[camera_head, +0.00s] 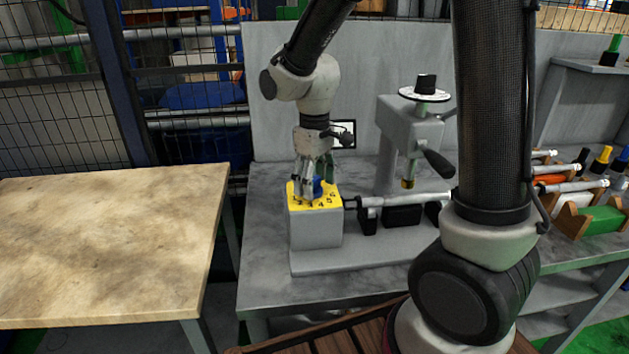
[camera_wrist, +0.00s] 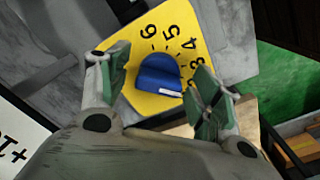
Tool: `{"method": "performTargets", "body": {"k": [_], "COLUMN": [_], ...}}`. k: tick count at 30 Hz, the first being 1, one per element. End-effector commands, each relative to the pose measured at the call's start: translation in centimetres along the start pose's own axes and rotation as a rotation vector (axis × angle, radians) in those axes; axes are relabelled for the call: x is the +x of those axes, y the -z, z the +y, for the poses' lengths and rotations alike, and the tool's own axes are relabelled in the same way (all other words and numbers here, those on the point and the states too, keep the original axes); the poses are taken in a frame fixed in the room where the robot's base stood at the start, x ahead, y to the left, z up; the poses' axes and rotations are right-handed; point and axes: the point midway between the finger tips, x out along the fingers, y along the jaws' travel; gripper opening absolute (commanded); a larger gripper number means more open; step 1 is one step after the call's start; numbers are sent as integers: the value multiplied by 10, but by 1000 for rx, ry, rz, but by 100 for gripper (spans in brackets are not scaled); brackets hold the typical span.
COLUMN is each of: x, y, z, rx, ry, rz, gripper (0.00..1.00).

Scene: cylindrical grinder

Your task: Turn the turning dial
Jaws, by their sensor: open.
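The turning dial is a blue knob (camera_wrist: 159,73) on a yellow numbered plate (camera_wrist: 180,25). A white mark on the knob points toward the lower right in the wrist view. In the head view the plate (camera_head: 333,198) tops a grey block, and the blue knob (camera_head: 318,188) is partly hidden by my gripper. My gripper (camera_head: 316,184) points down over the plate. In the wrist view its green-padded fingers (camera_wrist: 158,85) are apart, one on each side of the knob. I cannot tell whether they touch it.
The grey grinder (camera_head: 408,130) with a black handle (camera_head: 437,163) stands right of the dial. A horizontal rod (camera_head: 400,200) runs right from the block. A wooden table (camera_head: 100,240) is at the left, bare. A rack with several tools (camera_head: 590,195) is at the right.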

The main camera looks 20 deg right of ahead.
Motion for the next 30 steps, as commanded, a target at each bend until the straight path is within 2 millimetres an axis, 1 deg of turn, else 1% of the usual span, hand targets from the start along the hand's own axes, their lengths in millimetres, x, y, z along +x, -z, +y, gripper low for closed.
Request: {"method": "performTargets", "body": {"k": [4,8,15,18,21,25,30], "x": [-3,-18,-72,-92,-107,-117,-120], "y": [0,1,1,1,1,0,0], "z": [0,0,0,0,0,0,0], "rx": [0,0,0,0,0,0,0], "ry": [0,-1,-1,-1,0,0,0], "rz": [1,3,5,4,2,0,0], "gripper": [64,64,64,64,64,64,64]}}
